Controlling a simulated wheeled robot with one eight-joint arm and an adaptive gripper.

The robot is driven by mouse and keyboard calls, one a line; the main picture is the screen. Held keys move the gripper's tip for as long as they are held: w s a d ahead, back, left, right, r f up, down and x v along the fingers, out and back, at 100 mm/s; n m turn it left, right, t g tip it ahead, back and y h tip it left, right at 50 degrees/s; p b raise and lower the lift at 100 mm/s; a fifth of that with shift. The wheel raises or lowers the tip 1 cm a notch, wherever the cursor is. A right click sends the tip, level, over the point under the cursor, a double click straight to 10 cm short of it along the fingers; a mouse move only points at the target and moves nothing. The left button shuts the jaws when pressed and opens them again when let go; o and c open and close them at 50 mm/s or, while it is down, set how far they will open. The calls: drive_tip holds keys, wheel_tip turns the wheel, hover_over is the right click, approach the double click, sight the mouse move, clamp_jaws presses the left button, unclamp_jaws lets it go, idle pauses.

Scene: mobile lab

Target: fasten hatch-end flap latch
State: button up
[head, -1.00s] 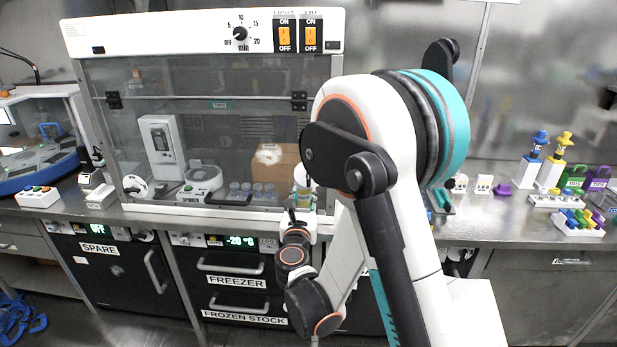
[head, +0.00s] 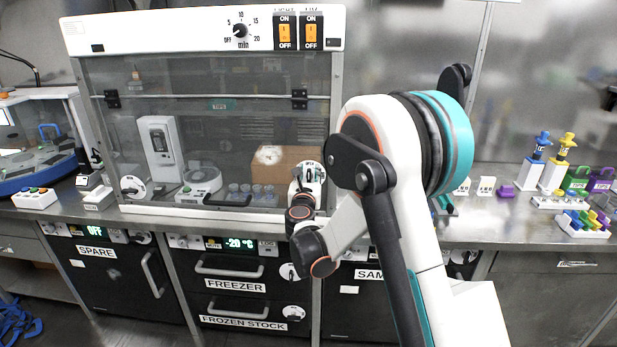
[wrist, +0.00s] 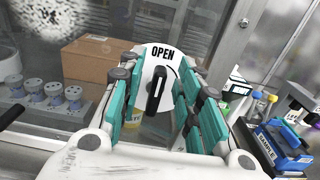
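The end flap latch is a white round plate marked OPEN (wrist: 163,60) with a black oblong handle (wrist: 156,92), at the right end of the hatch. The handle stands nearly upright, slightly tilted, below the OPEN label. In the wrist view my gripper (wrist: 162,78) has its teal-padded fingers spread on either side of the handle, with gaps showing on both sides. In the head view the latch plate (head: 311,172) shows just above my gripper (head: 306,190), at the lower right corner of the clear hatch front (head: 215,140).
A second round latch (head: 133,187) is at the hatch's lower left. Behind the glass are a cardboard box (wrist: 100,60) and several small round-topped items (wrist: 53,92). A blue SAMPLE rack (wrist: 275,145) stands on the bench at right.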

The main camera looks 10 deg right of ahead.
clamp_jaws()
drive_tip(key=shift+d+m, duration=0.1)
drive_tip(key=shift+m, duration=0.3)
drive_tip(key=m, duration=0.2)
drive_tip(key=shift+s+d+f+m, duration=0.1)
drive_tip(key=shift+s+d+m, duration=0.05)
drive_tip(key=shift+d+m, duration=0.2)
drive_tip(key=m+b, duration=0.1)
drive_tip(key=m, duration=0.3)
drive_tip(key=d+f+m, duration=0.1)
drive_tip(key=m, duration=0.4)
drive_tip(key=f+m+b, duration=0.1)
drive_tip(key=m, duration=0.4)
drive_tip(key=shift+s+d+f+m+b, duration=0.25)
drive_tip(key=shift+s+d+b, duration=0.05)
